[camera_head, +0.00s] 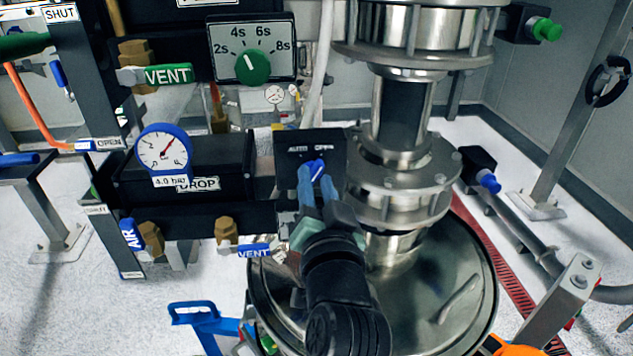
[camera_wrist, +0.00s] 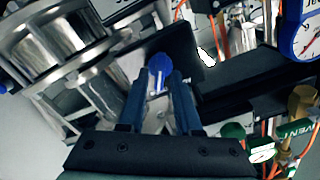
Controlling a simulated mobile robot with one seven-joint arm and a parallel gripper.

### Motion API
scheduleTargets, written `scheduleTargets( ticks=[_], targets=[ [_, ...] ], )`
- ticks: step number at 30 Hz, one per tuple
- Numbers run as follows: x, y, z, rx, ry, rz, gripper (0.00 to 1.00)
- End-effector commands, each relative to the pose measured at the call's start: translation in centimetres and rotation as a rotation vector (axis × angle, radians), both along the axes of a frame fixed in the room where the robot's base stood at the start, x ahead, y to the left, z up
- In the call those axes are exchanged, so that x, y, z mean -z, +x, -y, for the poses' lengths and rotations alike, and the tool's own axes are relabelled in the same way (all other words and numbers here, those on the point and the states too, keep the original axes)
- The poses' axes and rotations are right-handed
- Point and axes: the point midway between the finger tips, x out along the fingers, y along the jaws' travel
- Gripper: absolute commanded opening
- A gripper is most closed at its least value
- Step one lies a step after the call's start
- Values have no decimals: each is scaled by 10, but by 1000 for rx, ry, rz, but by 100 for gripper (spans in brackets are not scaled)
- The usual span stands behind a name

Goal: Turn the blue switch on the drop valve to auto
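The drop valve's black switch panel (camera_head: 337,142) carries the labels AUTO on the left and OPEN on the right. The blue switch (camera_head: 318,168) is below them, partly hidden by my fingers, and its pointer appears to lean up toward OPEN. My gripper (camera_head: 317,172) reaches up to it from below, with blue fingers parted on either side. In the wrist view the round blue switch (camera_wrist: 160,69) shows between the fingertips of my gripper (camera_wrist: 163,77). Contact with the switch cannot be told.
A pressure gauge (camera_head: 164,148) and the DROP box (camera_head: 225,160) are left of the panel. A green timer dial (camera_head: 253,67) is above. Steel pipework (camera_head: 405,185) stands close on the right, over a steel vessel (camera_head: 455,270). A blue VENT handle (camera_head: 254,250) is below left.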

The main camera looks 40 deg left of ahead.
Motion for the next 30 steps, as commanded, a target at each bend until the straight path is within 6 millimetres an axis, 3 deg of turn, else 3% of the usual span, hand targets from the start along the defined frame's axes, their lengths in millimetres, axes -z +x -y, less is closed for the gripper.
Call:
scheduleTargets(
  ticks=[1,5,20,30],
  targets=[
    [0,0,0,0,0,0,22],
    [0,0,0,0,0,0,0],
    [2,0,0,0,-21,24,0],
    [4,-1,0,2,-159,188,0]
  ],
)
